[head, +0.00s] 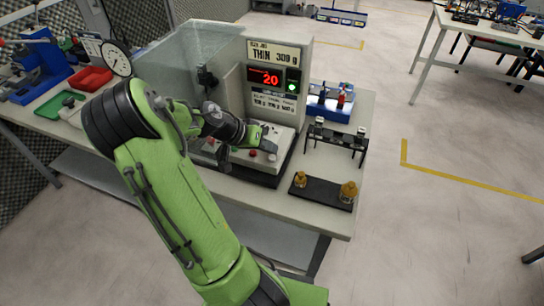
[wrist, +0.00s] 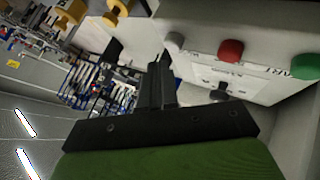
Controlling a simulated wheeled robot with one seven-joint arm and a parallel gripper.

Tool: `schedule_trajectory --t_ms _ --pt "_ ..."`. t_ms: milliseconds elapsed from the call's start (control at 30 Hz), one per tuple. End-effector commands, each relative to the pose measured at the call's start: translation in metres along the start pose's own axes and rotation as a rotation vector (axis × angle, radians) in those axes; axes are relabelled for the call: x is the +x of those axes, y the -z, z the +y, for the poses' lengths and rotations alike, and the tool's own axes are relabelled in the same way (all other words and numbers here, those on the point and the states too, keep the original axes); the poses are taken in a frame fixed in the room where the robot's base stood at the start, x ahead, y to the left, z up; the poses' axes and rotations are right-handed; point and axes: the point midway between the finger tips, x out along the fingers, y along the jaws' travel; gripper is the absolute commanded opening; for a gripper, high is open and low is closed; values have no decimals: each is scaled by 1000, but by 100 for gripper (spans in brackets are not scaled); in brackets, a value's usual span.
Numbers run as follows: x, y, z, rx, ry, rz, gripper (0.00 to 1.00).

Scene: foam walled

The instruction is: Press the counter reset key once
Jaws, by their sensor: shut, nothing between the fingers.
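The tester (head: 277,83) stands on the bench with a red display reading 20 and a lit green light. Its sloped front panel carries a red key (head: 253,153) and a grey key (head: 272,157). In the wrist view the row shows a grey key (wrist: 174,42), a red key (wrist: 231,50) and a green key (wrist: 305,66) beside partly readable lettering. I cannot read which key is the counter reset. My gripper (head: 264,131) is shut and empty above the panel. In the wrist view its fingertips (wrist: 162,62) appear just short of the grey key; contact cannot be told.
A clear guard (head: 200,60) stands left of the display. A black rack (head: 337,139) and a black tray with brass weights (head: 322,191) lie at the right. A blue box (head: 330,105) is behind them. Red (head: 90,78) and green bins sit at the left.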

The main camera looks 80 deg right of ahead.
Motion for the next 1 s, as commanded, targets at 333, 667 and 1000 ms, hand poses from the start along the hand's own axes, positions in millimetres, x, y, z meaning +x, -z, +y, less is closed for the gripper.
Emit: schedule_trajectory --t_ms 333,667,1000 --pt "0 0 0 0 0 0 0" --pt "0 0 0 0 0 0 0" --pt "7 -5 -5 0 0 0 0"
